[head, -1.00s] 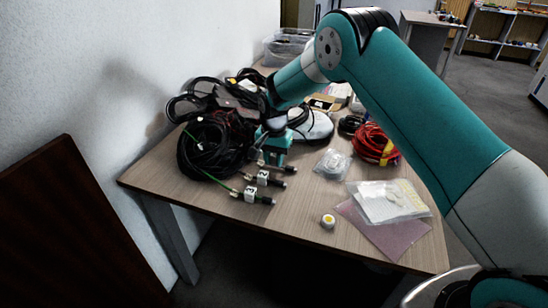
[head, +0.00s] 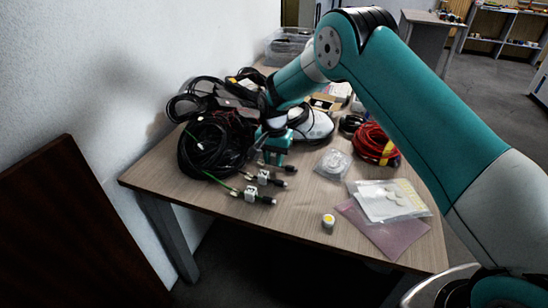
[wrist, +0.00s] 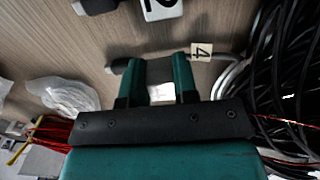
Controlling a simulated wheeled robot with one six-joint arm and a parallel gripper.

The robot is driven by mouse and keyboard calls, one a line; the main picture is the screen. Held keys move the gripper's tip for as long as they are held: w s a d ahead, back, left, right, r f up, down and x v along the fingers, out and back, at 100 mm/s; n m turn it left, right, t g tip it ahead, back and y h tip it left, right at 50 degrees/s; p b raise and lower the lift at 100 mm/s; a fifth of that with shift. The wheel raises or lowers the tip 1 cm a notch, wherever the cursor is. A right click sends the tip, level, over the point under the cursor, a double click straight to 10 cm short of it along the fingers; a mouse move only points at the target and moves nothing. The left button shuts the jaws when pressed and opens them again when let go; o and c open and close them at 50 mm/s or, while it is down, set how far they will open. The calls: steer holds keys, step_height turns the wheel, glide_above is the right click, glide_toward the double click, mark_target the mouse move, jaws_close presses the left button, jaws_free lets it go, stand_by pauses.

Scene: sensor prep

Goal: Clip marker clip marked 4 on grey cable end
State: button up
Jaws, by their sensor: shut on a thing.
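My gripper (wrist: 160,78) is shut on a small white clip (wrist: 161,93), whose outer face I cannot read. The gripper is low over the grey cable end, near the tabletop; the head view also shows it (head: 273,163). The grey cable end's dark connector (wrist: 117,66) shows left of the fingers in the wrist view, and its grey cable (wrist: 228,76) shows to the right. The fingers hide the part between, so I cannot tell if the clip touches the cable. A cream tag marked 4 (wrist: 202,52) is beside the right finger, by the cable; I cannot tell whether it is attached.
Two neighbouring cable ends carry white clips (head: 250,194) (head: 263,177), nearer the table's front edge. A black cable coil (head: 205,148) lies left of my gripper. Clear bags (head: 333,164), a red cable coil (head: 374,145) and a small round pot (head: 328,221) are to the right.

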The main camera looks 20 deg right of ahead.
mark_target(274, 156)
steer(key=shift+f+b, duration=0.35)
steer(key=shift+f, duration=0.35)
stand_by(0.4)
steer(key=o, duration=1)
steer(key=shift+c, duration=0.2)
steer(key=shift+s+f, duration=0.1)
steer(key=shift+d, duration=0.15)
steer(key=shift+s, duration=0.1)
steer(key=shift+r+p, duration=1)
steer(key=shift+r, duration=0.5)
steer(key=shift+r+p, duration=1.1)
steer(key=shift+r, duration=0.6)
steer(key=shift+w, duration=0.2)
